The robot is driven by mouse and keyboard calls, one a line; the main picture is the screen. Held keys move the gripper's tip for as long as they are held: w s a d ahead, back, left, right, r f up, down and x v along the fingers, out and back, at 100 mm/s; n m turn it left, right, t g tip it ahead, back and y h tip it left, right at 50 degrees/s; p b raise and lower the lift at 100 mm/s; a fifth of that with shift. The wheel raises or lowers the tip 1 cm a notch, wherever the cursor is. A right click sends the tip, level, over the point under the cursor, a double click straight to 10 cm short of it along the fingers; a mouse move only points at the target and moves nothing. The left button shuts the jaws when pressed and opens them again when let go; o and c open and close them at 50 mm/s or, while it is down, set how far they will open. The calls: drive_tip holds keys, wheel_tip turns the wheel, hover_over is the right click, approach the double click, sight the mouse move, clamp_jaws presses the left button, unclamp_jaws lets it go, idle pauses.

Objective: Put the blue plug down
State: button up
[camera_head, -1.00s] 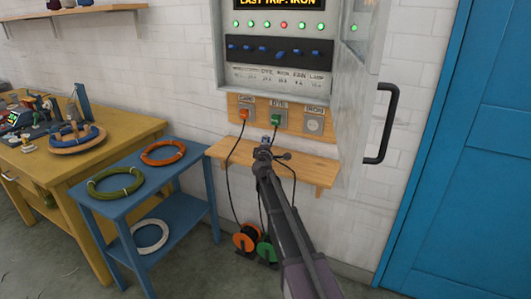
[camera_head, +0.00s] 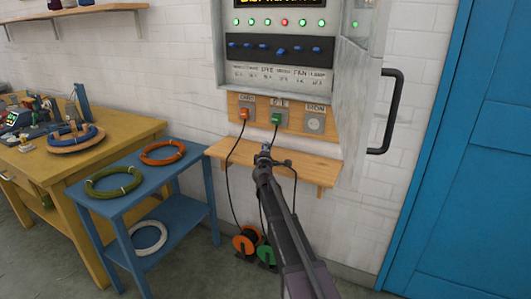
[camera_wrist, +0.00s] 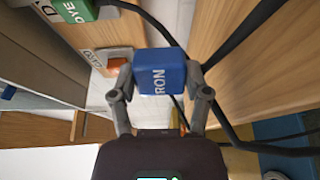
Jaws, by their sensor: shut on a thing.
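The blue plug, marked IRON, fills the jaws in the wrist view (camera_wrist: 165,75). My gripper (camera_wrist: 159,82) is shut on it, one finger on each side. In the head view my gripper (camera_head: 263,160) is at the small wooden shelf (camera_head: 225,153) under the sockets, and only a bit of the blue plug (camera_head: 266,147) shows above it. I cannot tell whether the plug touches the shelf. A black cord hangs near the gripper. The IRON socket (camera_head: 315,124) at the right is empty.
An orange plug (camera_head: 244,114) and a green plug (camera_head: 276,119) sit in the other two sockets, with cords hanging down. The open cabinet door (camera_head: 366,85) stands to the right. A blue side table (camera_head: 125,205) with coils stands left.

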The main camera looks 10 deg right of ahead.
drive_tip(key=shift+f+b, duration=0.65)
drive_tip(key=o, duration=1.3)
drive_tip(key=shift+r, duration=0.15)
drive_tip(key=shift+r+p, duration=0.6)
drive_tip(key=shift+p, duration=0.15)
drive_tip(key=v, duration=1.2)
drive_tip(key=shift+s+f, duration=0.1)
